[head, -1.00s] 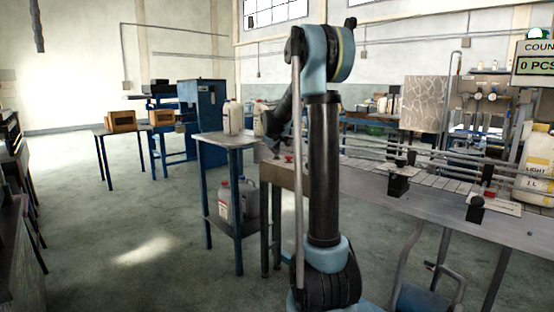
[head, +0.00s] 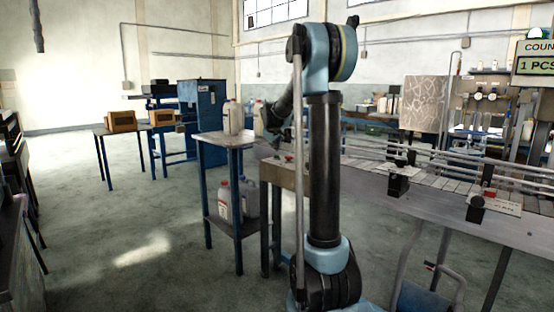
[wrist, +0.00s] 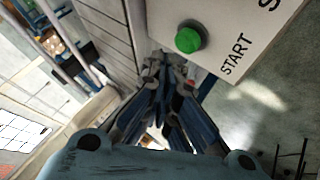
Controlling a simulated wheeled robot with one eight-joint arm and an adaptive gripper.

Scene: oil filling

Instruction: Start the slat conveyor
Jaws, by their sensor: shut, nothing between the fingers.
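The slat conveyor (head: 440,182) runs along the right side in the head view, with pale slats between rails. Its slats also show in the wrist view (wrist: 100,35). A pale control panel (wrist: 238,25) fills the upper middle of the wrist view. On it is a round green button (wrist: 189,40) beside the printed word START; another label is cut off at the top. My gripper (wrist: 175,62) is shut and empty, its fingertips just below the green button in the picture. I cannot tell whether they touch the panel.
A blue-legged side table (head: 225,140) with jugs on top and on its lower shelf stands left of the conveyor end. A counter sign (head: 535,65) at the right reads 1 PCS. Small black sensor blocks (head: 398,184) sit on the conveyor edge. Floor at left is clear.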

